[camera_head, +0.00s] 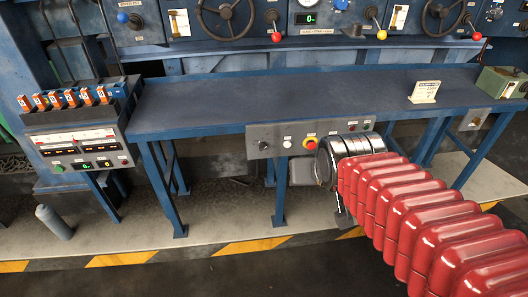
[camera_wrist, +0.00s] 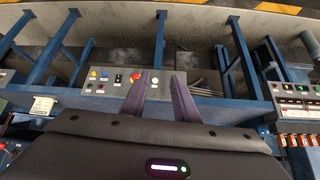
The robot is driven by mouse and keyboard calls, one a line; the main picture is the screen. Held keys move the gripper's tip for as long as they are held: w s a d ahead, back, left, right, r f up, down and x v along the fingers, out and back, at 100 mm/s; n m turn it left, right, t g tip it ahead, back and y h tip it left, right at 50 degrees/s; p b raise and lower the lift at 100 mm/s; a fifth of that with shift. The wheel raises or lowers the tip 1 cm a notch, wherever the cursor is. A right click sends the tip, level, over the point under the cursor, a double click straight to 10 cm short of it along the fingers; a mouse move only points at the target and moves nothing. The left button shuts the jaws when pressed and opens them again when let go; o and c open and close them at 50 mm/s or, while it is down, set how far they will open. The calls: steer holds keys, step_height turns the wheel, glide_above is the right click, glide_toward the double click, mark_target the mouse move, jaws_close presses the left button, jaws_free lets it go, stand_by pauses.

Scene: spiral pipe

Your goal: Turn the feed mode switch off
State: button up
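A grey control panel (camera_head: 275,135) is fixed to the front edge of the blue bench. It carries a black rotary knob (camera_head: 263,145) at its left end, white buttons and a red mushroom button on yellow (camera_head: 310,143). Its labels are too small to read, so I cannot tell which control is the feed mode switch. My red arm reaches the panel's right part and hides some of it; the fingers are hidden in the head view. In the wrist view my gripper (camera_wrist: 165,76) is open and empty, its purple fingers pointing at the panel beside a white button (camera_wrist: 154,80).
Left of the bench stands a console (camera_head: 80,145) with orange-topped levers and displays. The bench top (camera_head: 220,110) is mostly clear, with a small sign (camera_head: 424,92) and a green box (camera_head: 500,82) at right. Blue legs (camera_head: 165,190) stand below. A grey cylinder (camera_head: 54,222) stands on the floor.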

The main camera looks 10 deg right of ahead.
steer(key=w+d+f+m+t, duration=0.25)
steer(key=w+f, duration=0.25)
steer(key=w, duration=0.7)
steer(key=w+a+f+m+t+y, duration=0.3)
steer(key=w+f, duration=0.6)
steer(key=f, duration=0.4)
steer(key=shift+w+a+f+t+y, duration=0.15)
steer(key=shift+w+f+t+y, duration=0.1)
steer(key=shift+t+y, duration=0.7)
